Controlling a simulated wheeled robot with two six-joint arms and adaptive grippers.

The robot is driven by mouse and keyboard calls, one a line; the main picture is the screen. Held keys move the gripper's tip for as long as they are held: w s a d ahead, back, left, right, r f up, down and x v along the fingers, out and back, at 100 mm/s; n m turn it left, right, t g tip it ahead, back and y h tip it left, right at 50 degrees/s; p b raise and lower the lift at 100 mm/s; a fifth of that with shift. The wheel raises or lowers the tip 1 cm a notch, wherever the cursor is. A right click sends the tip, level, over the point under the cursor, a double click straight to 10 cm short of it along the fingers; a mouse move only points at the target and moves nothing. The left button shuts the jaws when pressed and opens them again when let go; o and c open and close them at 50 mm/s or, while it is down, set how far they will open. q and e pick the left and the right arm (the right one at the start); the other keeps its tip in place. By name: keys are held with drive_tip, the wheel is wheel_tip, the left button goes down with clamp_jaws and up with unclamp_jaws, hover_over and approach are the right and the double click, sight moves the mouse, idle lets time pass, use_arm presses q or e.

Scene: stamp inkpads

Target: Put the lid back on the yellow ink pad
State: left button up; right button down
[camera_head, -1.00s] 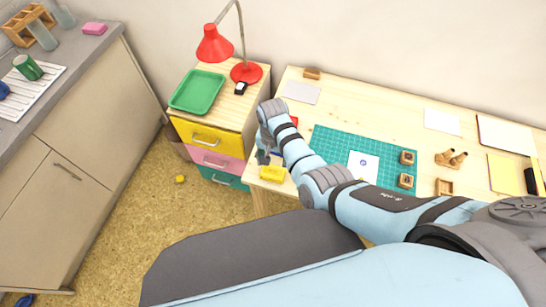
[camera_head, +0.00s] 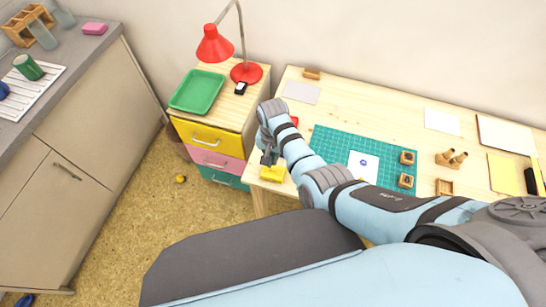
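The yellow ink pad (camera_head: 272,175) lies at the front left corner of the wooden desk. It is small here, and I cannot tell its lid from its base. My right gripper (camera_head: 269,159) points down at the back edge of the yellow pad and partly covers it. Its fingers are too small to show whether they are apart or closed on anything. A small yellow thing (camera_head: 180,179) lies on the floor left of the desk; I cannot tell what it is. My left gripper is not in view.
A red piece (camera_head: 294,121) shows behind my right wrist. A green cutting mat (camera_head: 329,143) with paper and wooden stamps lies right of my forearm. The drawer unit (camera_head: 240,118) with a green tray (camera_head: 198,91) and red lamp (camera_head: 214,46) stands left of the desk.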

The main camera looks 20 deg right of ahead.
sight(273, 171)
drive_tip(key=shift+f, duration=0.15)
idle(0.3)
drive_tip(key=shift+f+b, duration=2.85)
drive_tip(key=shift+f, duration=0.3)
drive_tip(key=shift+r, duration=0.1)
wheel_tip(273, 171, up, 5)
drive_tip(key=p, duration=0.6)
drive_tip(key=shift+r, duration=1)
